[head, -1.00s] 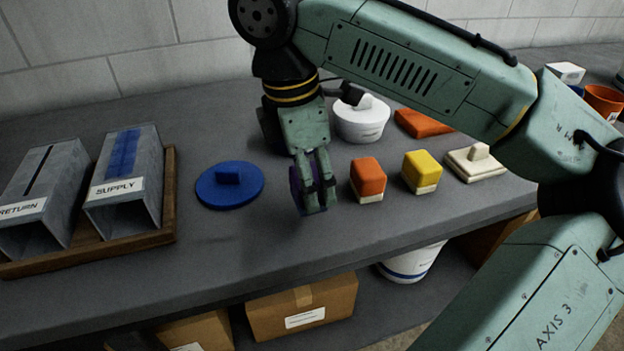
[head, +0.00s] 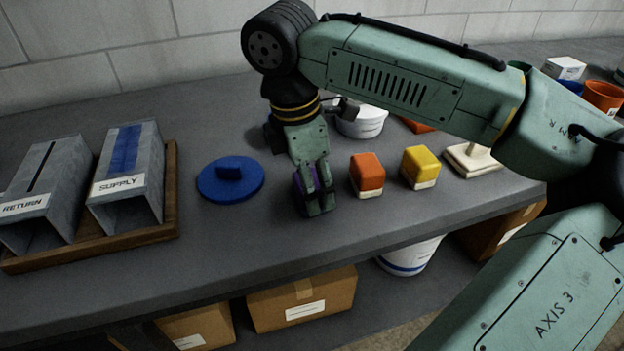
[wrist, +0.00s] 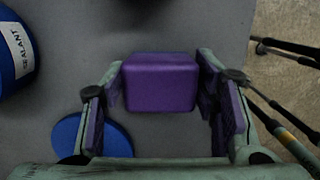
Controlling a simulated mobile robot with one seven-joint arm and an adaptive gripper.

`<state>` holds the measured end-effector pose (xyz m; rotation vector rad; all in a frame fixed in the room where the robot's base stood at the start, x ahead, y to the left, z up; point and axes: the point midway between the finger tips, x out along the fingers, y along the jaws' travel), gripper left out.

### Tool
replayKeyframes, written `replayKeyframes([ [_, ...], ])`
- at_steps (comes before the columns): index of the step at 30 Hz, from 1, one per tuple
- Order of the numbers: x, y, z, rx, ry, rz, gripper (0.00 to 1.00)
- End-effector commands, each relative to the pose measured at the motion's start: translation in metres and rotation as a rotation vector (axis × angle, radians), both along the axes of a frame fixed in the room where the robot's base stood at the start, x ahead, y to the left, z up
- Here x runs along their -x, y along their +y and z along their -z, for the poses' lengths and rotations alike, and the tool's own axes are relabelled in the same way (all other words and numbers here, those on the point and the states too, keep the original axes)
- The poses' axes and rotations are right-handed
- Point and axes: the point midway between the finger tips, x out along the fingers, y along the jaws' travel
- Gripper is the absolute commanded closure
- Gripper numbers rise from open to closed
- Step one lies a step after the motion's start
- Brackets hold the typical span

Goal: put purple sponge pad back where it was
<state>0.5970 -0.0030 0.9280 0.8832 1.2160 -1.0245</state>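The purple sponge pad (wrist: 160,83) is a rounded block between the fingertips of my gripper (wrist: 161,88) in the wrist view, with a fingertip close against each side. In the head view my gripper (head: 316,200) points down at the bench, left of the orange block, and its fingers hide most of the purple sponge pad (head: 298,190). The fingers look shut on the pad. The pad's underside is hidden, so I cannot tell whether it touches the bench.
An orange block (head: 367,172) and a yellow block (head: 420,165) stand to the right. A blue disc with a grip (head: 240,186) lies to the left, near the wooden tray (head: 150,232) with two ducts. A white tub (head: 362,122) is behind. The bench front is clear.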

Motion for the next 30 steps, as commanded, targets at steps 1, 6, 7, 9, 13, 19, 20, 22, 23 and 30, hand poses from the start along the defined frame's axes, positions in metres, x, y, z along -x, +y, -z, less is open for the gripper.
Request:
replayKeyframes([
  [1, 0.0, 0.0, 0.0, 0.0, 0.0, 0.0, 0.4],
  [6, 0.0, 0.0, 0.0, 0.0, 0.0, 0.001, 0.29],
  [7, 0.0, 0.0, 0.0, 0.0, 0.0, 0.001, 0.29],
  [9, 0.0, 0.0, 0.0, 0.0, 0.0, 0.001, 0.29],
  [13, 0.0, 0.0, 0.0, 0.0, 0.0, 0.001, 0.29],
  [19, 0.0, 0.001, -0.008, -0.001, -0.002, 0.001, 0.29],
  [20, 0.0, 0.002, -0.012, -0.001, -0.002, 0.0, 0.29],
  [22, 0.0, 0.004, -0.024, -0.003, -0.002, 0.0, 0.29],
  [23, 0.001, 0.005, -0.03, -0.003, -0.002, -0.001, 0.29],
  [30, 0.003, 0.011, -0.085, 0.001, -0.003, 0.003, 0.29],
])
